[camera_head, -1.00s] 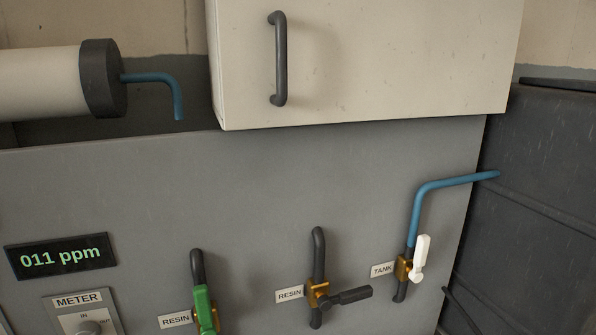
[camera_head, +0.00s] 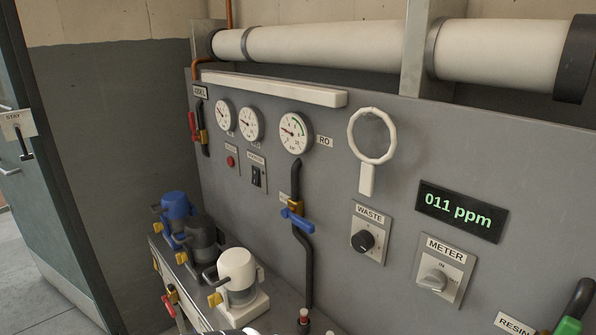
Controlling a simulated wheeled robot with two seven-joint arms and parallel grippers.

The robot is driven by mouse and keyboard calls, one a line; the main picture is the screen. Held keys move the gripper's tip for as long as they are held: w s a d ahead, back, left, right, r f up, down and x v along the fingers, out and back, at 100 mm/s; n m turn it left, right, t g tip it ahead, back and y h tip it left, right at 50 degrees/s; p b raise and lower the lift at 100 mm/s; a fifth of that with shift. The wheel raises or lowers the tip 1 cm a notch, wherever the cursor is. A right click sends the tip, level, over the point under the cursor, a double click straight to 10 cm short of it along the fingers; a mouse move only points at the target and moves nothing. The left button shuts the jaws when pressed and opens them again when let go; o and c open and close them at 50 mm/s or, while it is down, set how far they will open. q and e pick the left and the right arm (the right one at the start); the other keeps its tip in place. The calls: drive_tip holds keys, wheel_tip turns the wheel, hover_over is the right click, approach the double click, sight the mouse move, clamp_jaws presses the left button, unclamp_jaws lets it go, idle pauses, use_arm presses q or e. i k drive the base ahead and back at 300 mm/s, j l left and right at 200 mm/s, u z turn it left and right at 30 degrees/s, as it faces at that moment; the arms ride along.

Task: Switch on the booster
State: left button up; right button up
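A black rocker switch (camera_head: 257,176) sits on the grey panel (camera_head: 345,215) in the head view, below the gauges and left of centre. The small label above it is too small to read for certain, so I cannot tell surely that it is the booster switch. Its on or off position is also unclear. A red round button or lamp (camera_head: 230,161) is just left of it, under another small label.
Three gauges (camera_head: 296,133), a white magnifier-like ring (camera_head: 371,136), a WASTE knob (camera_head: 362,241), a METER knob (camera_head: 433,281) and a 011 ppm display (camera_head: 462,211) are on the panel.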

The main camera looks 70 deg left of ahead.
sight(255, 171)
drive_tip(key=k+j+u, duration=0.1)
drive_tip(key=u, duration=0.3)
drive_tip(key=k+j+u, duration=0.15)
drive_tip(key=k+u, duration=0.25)
drive_tip(key=i+u, duration=0.1)
drive_tip(key=u, duration=1.25)
drive_tip(key=i+j, duration=0.1)
drive_tip(key=j, duration=0.25)
drive_tip(key=i+j, duration=0.15)
drive_tip(key=j, duration=0.2)
drive_tip(key=i+j+u, duration=0.1)
drive_tip(key=j, duration=0.25)
drive_tip(key=i+j, duration=0.1)
drive_tip(key=j, duration=0.2)
drive_tip(key=i+j, duration=0.15)
drive_tip(key=j, duration=0.2)
